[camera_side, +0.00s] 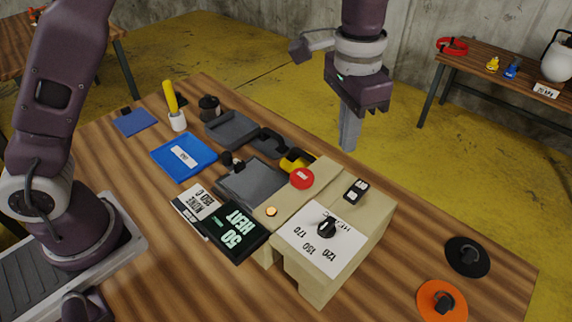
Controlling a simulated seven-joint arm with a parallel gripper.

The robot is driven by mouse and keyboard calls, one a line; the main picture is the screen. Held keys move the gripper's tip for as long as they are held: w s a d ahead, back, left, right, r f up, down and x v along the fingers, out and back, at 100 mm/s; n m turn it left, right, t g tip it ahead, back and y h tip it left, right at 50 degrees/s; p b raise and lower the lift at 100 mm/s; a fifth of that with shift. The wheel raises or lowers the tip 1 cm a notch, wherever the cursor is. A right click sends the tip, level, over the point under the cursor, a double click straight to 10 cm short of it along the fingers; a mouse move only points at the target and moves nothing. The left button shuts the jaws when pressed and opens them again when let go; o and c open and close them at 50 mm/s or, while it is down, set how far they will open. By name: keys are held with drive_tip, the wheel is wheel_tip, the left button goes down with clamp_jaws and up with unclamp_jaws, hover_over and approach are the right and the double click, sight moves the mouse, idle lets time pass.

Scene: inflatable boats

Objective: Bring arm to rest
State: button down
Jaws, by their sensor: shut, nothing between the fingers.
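My gripper (349,128) hangs from the purple arm at the upper middle of the side view, with its fingers pointing down. The fingers are together and hold nothing. It is in the air above the far edge of the wooden table (440,225), behind the beige machine (375,215), and touches nothing that I can see. The arm's base stands at the left.
The beige machine carries a dial (327,228) and a red button (302,178).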

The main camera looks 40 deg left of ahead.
drive_tip(key=s+a+r+n+t, duration=0.2)
drive_tip(key=s+a+r, duration=0.5)
drive_tip(key=a+r, duration=0.2)
drive_tip(key=s+a+n+t, duration=0.1)
drive_tip(key=s+a, duration=0.3)
drive_tip(key=s, duration=0.5)
drive_tip(key=s+a+f+n+t, duration=0.1)
drive_tip(key=s+a, duration=0.3)
drive_tip(key=s, duration=0.5)
drive_tip(key=shift+s+a+f+n+t, duration=0.15)
drive_tip(key=shift+a+f+n+t, duration=0.15)
drive_tip(key=shift+n+t, duration=0.3)
